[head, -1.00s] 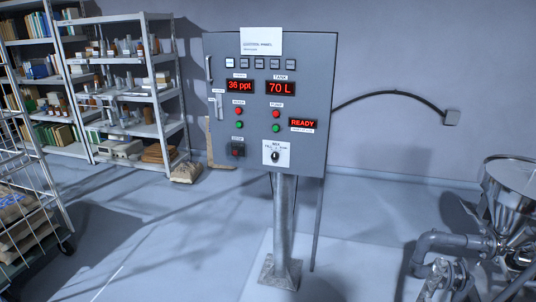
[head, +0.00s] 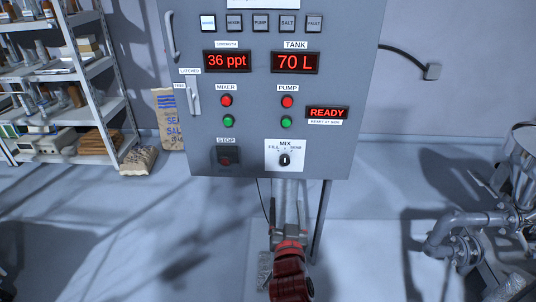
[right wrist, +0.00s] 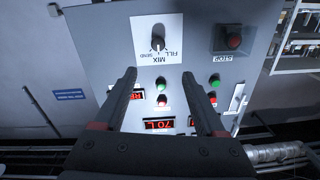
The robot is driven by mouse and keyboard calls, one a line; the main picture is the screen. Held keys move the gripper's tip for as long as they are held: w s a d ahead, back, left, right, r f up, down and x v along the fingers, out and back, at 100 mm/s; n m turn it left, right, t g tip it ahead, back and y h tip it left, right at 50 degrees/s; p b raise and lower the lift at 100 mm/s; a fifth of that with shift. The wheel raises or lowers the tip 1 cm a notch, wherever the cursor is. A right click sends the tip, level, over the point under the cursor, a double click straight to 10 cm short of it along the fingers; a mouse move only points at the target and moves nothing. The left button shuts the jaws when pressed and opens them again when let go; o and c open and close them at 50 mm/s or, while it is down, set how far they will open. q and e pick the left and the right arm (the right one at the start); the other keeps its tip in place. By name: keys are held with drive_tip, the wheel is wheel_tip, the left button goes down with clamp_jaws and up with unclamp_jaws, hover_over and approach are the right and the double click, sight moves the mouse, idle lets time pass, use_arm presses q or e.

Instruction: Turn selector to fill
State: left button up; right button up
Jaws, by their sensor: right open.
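The selector (head: 285,160) is a small black knob on a white plate marked FILL, MIX and SEND, at the lower right of the grey control panel (head: 255,135). Its pointer looks upright, toward MIX. In the right wrist view the selector (right wrist: 158,43) appears upside down, beyond the fingertips and roughly centred between them. My right gripper (head: 289,229) is below the panel in front of its post, apart from the knob. In the right wrist view its two fingers (right wrist: 159,75) are spread and empty. My left gripper is not in view.
The STOP button (head: 227,158) sits left of the selector, and green and red buttons (head: 287,112) are above it. The displays read 36 ppt, 70 L and READY (head: 327,112). A metal hopper with pipes (head: 460,235) stands at right, shelves (head: 80,90) at left.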

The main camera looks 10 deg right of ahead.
drive_tip(key=p, duration=0.4)
approach(285, 162)
drive_tip(key=x, duration=0.8)
drive_tip(key=shift+r, duration=0.1)
clamp_jaws()
